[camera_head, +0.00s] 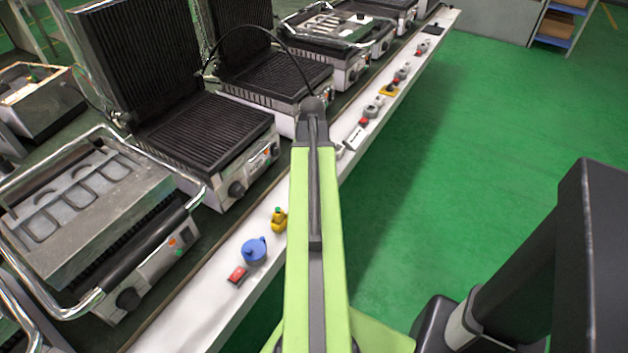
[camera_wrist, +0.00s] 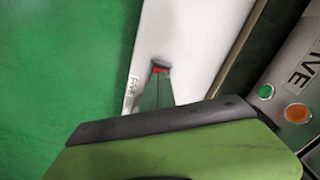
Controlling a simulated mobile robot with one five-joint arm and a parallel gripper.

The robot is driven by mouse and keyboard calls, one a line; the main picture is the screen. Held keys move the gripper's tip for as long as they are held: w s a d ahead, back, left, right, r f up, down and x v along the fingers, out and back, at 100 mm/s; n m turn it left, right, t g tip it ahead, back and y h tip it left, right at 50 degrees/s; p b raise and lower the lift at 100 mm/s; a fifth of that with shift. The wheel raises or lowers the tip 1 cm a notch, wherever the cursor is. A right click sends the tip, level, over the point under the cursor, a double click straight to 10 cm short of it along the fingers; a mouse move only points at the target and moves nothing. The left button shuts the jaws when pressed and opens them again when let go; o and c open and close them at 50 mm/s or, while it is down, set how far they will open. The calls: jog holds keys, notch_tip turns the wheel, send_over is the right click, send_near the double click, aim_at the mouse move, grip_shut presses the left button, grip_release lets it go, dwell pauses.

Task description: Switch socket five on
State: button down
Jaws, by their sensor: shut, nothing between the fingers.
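My gripper (camera_wrist: 159,76) points down at the white ledge in the wrist view, its narrow fingers shut and empty. A small red switch (camera_wrist: 161,69) shows right at the fingertips, mostly hidden by them. I cannot tell whether they touch or whether the switch is on. In the head view my arm covers this part of the ledge, and the fingertips are hidden.
The white ledge (camera_head: 190,318) carries a red switch (camera_head: 237,275), a blue socket (camera_head: 254,251) and a yellow plug (camera_head: 279,219), with more switches farther along. Contact grills (camera_head: 205,135) stand left. A panel with a green button (camera_wrist: 266,92) and orange button (camera_wrist: 297,113) is close right.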

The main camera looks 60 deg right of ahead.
jog(key=shift+f+b, duration=1)
dwell(0.5)
jog(key=shift+r, duration=0.1)
notch_tip(320, 180, up, 7)
jog(key=p, duration=0.7)
jog(key=shift+s, duration=0.1)
